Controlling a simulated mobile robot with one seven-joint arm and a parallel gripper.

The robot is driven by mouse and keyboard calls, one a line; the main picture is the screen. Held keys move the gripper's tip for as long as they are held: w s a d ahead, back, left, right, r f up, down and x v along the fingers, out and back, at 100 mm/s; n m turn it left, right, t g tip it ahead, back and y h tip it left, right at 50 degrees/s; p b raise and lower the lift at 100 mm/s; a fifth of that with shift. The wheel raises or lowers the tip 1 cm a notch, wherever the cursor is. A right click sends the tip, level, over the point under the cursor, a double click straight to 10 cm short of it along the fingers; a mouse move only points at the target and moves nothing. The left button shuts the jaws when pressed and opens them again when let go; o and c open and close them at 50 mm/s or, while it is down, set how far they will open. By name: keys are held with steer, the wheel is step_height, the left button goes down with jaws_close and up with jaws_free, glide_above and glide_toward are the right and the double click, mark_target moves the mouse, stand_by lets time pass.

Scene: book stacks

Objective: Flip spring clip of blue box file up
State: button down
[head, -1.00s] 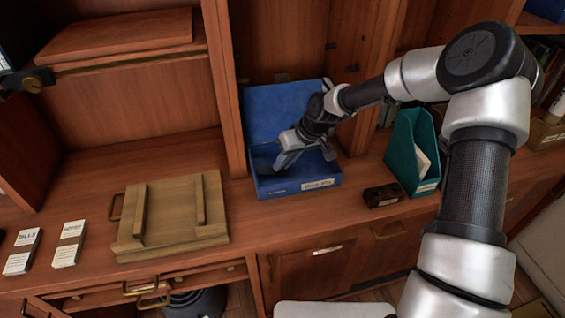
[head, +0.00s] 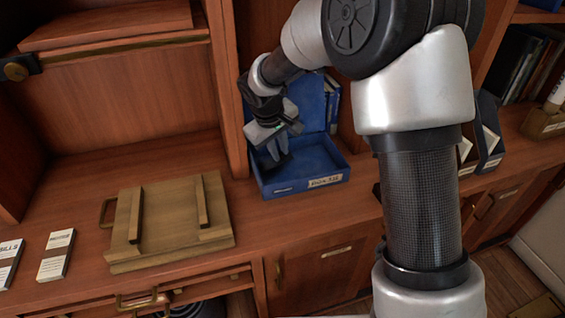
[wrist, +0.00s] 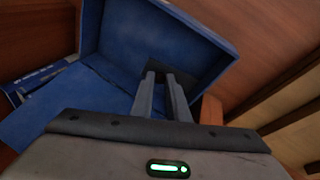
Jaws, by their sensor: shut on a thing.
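The blue box file (head: 318,182) lies open on the wooden counter, its lid leaning up at the back. My gripper (head: 278,163) reaches down into the left part of the box from above. In the wrist view the two grey fingers (wrist: 166,76) are close together inside the box (wrist: 165,35), with their tips at a dark piece, the spring clip (wrist: 188,77). The fingers are shut on it. The clip is small, dark and partly hidden by the fingers, so its exact angle is unclear. In the head view I cannot make it out.
A wooden board with two raised bars (head: 170,225) lies left of the box. Two small cartons (head: 57,255) lie farther left. A wooden upright (head: 232,90) stands close to the box's left side. My arm hides much of the counter on the right.

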steer(key=shift+s+a+r+t+h+b, duration=0.15)
steer(key=shift+a+r+t+h+b, duration=0.4)
steer(key=shift+h+b, duration=0.5)
steer(key=c, duration=1.7)
jaws_free()
steer(key=shift+f, duration=0.1)
steer(key=p+v, duration=0.1)
steer(key=v, duration=0.7)
steer(key=p+v, duration=0.2)
steer(key=v, duration=0.7)
steer(key=shift+a+r, duration=0.2)
steer(key=shift+r, duration=0.1)
